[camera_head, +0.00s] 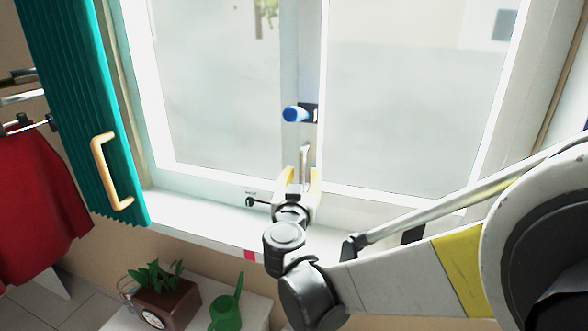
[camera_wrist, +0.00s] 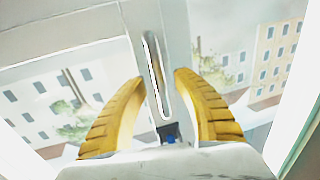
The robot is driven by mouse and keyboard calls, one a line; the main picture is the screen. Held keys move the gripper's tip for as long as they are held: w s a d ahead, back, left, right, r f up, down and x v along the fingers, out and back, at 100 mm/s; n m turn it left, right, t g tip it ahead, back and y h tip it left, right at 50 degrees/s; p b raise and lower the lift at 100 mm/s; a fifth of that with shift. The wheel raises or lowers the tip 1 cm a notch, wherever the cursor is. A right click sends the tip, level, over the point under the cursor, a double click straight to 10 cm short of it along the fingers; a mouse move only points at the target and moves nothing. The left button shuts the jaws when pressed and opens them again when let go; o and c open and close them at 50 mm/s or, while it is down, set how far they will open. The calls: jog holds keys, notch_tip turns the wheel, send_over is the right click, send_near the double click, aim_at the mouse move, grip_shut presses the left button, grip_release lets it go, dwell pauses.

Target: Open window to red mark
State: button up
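The window (camera_head: 305,60) has two panes with a white middle frame and looks closed. A silver upright handle (camera_head: 305,157) is low on the middle frame; it also shows in the wrist view (camera_wrist: 157,75). A blue knob (camera_head: 295,114) is above it.
A teal shutter (camera_head: 85,110) with a tan handle stands at left, beside red clothes (camera_head: 38,190). A plant box (camera_head: 167,300) and green watering can (camera_head: 228,305) sit below the sill (camera_head: 200,222).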

jog(key=shift+w+d, duration=0.1)
jog(key=shift+w, duration=0.45)
